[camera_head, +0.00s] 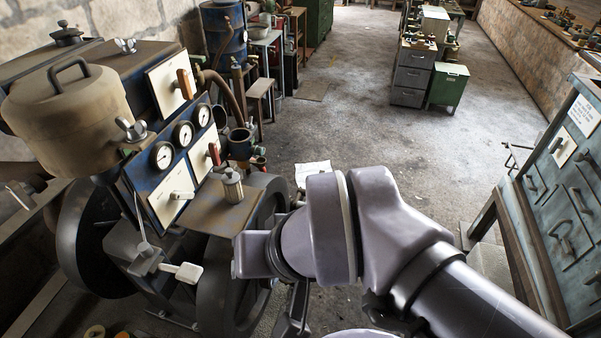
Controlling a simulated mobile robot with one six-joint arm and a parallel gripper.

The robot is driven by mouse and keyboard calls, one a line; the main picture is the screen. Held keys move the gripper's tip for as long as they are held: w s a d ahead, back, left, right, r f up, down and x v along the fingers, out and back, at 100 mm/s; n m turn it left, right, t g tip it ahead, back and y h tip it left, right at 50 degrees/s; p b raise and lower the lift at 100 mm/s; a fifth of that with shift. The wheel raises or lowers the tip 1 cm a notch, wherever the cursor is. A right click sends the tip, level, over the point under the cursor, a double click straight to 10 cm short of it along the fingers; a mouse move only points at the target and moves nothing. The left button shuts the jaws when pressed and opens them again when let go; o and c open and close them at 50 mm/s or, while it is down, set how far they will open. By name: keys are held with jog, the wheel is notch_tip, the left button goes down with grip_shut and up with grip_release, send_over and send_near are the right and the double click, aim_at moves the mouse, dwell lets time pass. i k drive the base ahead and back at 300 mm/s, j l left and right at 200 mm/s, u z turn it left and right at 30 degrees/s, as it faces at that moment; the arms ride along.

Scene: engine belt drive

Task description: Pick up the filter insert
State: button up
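A small, pale ribbed cylinder with a knob on top, which looks like the filter insert (232,186), stands upright on the flat brown top of the engine (206,212), left of the picture's middle. My arm reaches in from the lower right, and its end is right of and nearer than the cylinder, apart from it. Dark parts that look like my gripper (293,318) show below the arm's end, largely hidden by it. Its fingertips cannot be made out. Nothing is seen touching the cylinder.
Behind the cylinder stands a blue panel with gauges (183,134) and handles, next to a tan lidded tank (65,118). A white-ended lever (186,272) juts out at the front. A blue-grey drawer cabinet (560,190) stands at right. Open floor lies beyond.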

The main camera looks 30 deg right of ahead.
aim_at(230, 180)
jog(key=l, duration=0.4)
jog(key=k+l, duration=0.1)
jog(key=l, duration=0.25)
jog(key=i+l+u, duration=0.3)
jog(key=i+l, duration=0.6)
jog(key=l, duration=0.15)
jog(key=i+j, duration=0.1)
jog(key=i, duration=0.15)
jog(key=u, duration=0.05)
